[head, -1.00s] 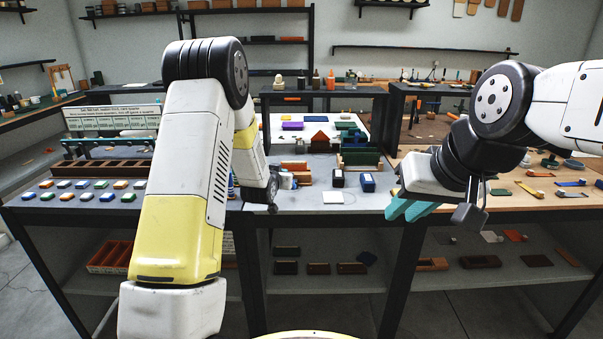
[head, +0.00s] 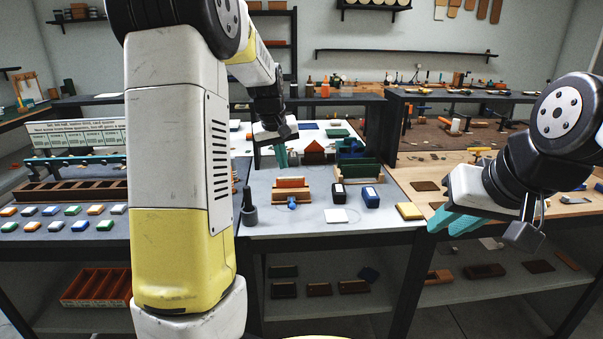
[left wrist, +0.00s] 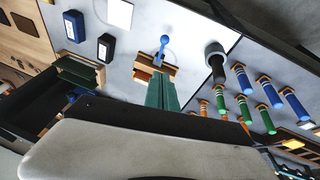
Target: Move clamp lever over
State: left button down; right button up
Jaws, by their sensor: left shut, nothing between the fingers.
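A small wooden press or clamp block (head: 291,184) with orange and brown bars stands on the grey table. A blue lever with a round knob (head: 292,203) sticks out at its front. The left wrist view shows the same block (left wrist: 150,70) and its blue lever (left wrist: 163,45). My left gripper (head: 282,160) has teal fingers, shut and empty, pointing down behind the block in the head view. In the left wrist view its fingers (left wrist: 161,88) overlap the block's near edge; I cannot tell whether they touch. My right gripper (head: 455,222) hangs at the table's front right edge.
A dark blue stamp (head: 370,197) and a black stamp (head: 339,194) stand right of the block, near a white card (head: 342,215). A dark upright handle (head: 249,207) stands to its left. A green-topped rack (head: 358,172) is behind right.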

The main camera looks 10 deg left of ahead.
pick_arm(q)
jog(key=shift+s+d+f+x, duration=0.15)
jog(key=shift+s+x, duration=0.3)
jog(key=shift+x, duration=1.5)
jog(key=shift+s+d+f+x, duration=0.15)
jog(key=shift+s+x, duration=0.3)
jog(key=shift+x, duration=1.55)
jog(key=shift+s+d+f+x, duration=0.2)
jog(key=shift+s+x, duration=0.2)
jog(key=shift+x, duration=1.55)
